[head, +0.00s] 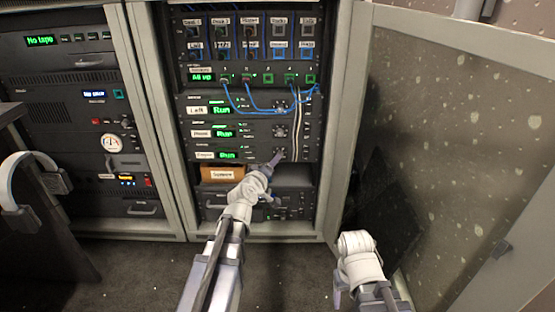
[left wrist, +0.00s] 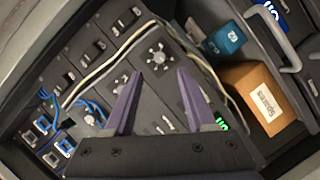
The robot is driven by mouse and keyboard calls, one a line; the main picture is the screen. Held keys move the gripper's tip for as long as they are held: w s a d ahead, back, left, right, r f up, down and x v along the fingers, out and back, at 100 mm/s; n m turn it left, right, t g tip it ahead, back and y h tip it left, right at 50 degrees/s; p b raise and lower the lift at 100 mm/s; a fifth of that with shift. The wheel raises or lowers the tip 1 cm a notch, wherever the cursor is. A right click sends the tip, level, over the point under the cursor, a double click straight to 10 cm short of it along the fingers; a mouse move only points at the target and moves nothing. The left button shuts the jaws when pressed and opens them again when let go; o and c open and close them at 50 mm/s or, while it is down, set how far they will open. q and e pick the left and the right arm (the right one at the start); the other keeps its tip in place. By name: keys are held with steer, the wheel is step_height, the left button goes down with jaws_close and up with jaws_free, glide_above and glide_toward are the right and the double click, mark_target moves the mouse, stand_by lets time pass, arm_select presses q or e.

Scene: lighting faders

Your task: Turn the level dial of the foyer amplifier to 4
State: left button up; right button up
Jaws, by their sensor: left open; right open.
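The foyer amplifier (head: 245,155) appears to be the lowest of three stacked units with green "Run" displays; its small label is hard to read. Its level dial (head: 281,153) sits right of the display, partly hidden by my left gripper (head: 274,162). In the left wrist view, my left gripper (left wrist: 160,74) is open and empty. A round knob with pale marks (left wrist: 157,56), seemingly this dial, shows just beyond and between its fingertips. Contact and the dial's setting cannot be told. My right gripper (head: 339,297) is open, low at the front, away from the rack.
Two similar dials (head: 281,130) sit above. Blue cables (head: 245,105) and pale cables (left wrist: 110,62) hang near the panel. A brown spares box (left wrist: 265,98) stands on the shelf below. An open rack door (head: 450,130) stands at right; another rack (head: 85,120) stands left.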

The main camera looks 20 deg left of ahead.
arm_select(q)
steer(key=b+x, duration=0.1)
steer(key=x, duration=0.6)
jaws_close()
stand_by(0.3)
